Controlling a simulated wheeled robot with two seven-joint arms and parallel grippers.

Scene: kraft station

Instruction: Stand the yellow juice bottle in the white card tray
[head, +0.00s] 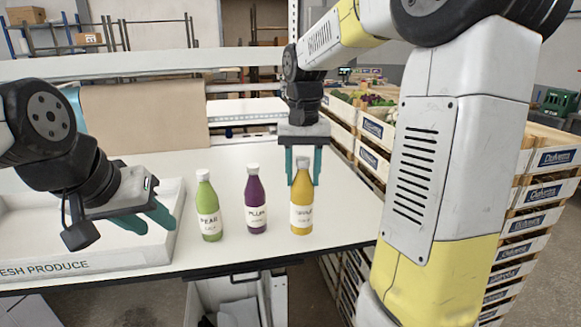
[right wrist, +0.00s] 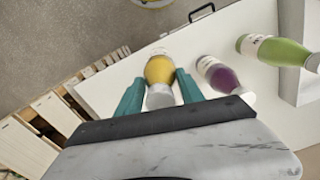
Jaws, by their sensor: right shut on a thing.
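The yellow juice bottle (head: 302,214) stands upright on the white table, rightmost of three bottles. My right gripper (head: 303,180) reaches down from above with its teal fingers on either side of the bottle's neck, shut on it. In the right wrist view the yellow bottle (right wrist: 160,70) sits between the two fingers (right wrist: 157,90). The white card tray (head: 100,262) is at the left of the table, with "FRESH PRODUCE" on its front wall. My left gripper (head: 155,222) hangs over the tray's right part, its teal fingers apart and nothing seen between them.
A purple plum bottle (head: 256,205) stands just left of the yellow one. A green pear bottle (head: 209,210) stands further left, close to the tray's right side. Wooden crates (head: 373,150) stand beyond the table's right edge. Table behind the bottles is clear.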

